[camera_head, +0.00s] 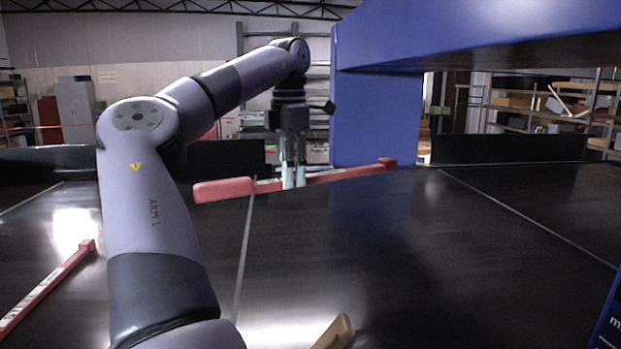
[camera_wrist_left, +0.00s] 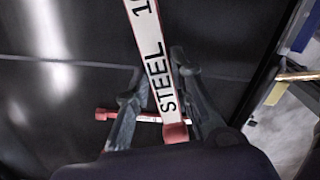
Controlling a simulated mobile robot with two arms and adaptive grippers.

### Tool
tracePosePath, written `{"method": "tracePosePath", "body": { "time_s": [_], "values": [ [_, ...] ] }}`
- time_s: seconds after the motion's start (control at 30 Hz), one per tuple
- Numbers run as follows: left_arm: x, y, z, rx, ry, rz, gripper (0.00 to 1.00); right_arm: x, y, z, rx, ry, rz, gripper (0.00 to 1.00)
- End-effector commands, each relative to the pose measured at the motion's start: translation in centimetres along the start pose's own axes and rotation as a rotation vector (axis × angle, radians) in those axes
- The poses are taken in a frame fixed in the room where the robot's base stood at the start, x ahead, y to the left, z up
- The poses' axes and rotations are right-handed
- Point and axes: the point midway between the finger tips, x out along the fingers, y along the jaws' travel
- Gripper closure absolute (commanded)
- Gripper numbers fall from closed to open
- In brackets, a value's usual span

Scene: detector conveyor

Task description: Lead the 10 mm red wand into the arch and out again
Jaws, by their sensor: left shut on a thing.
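The blue arch (camera_head: 376,115) stands over the black belt, its far leg and overhead beam in view. My left gripper (camera_head: 292,182) is shut on a red wand (camera_head: 340,175), left of that leg and above the belt. The wand lies nearly level, its thick red end (camera_head: 222,190) to the left. Its thin right end shows in front of the leg; how far it is under the beam is hard to tell. In the left wrist view my left gripper (camera_wrist_left: 165,110) has the wand's white label (camera_wrist_left: 150,60), "STEEL 1", between its fingers; the rest is cut off. My right gripper is not in view.
Another red wand (camera_head: 48,290) lies on the belt (camera_head: 330,260) at left. A tan piece (camera_head: 335,332) shows at the bottom edge. A blue-framed panel (camera_head: 608,322) is at lower right. Low black walls (camera_head: 510,149) line the far side. The belt's middle is clear.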

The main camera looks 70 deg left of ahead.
Motion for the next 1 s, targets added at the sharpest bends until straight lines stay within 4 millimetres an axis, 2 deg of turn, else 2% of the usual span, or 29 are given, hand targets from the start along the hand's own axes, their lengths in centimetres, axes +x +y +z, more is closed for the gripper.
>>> {"method": "tracePosePath", "body": {
  "time_s": [0.43,1.0],
  "values": [
    [0.1,2.2,-6.0,-0.002,-0.002,0.000,1.00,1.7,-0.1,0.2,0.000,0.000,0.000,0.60],
    [-0.2,4.9,-13.6,-0.004,-0.002,0.001,1.00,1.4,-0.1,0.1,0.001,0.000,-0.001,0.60]
  ]
}}
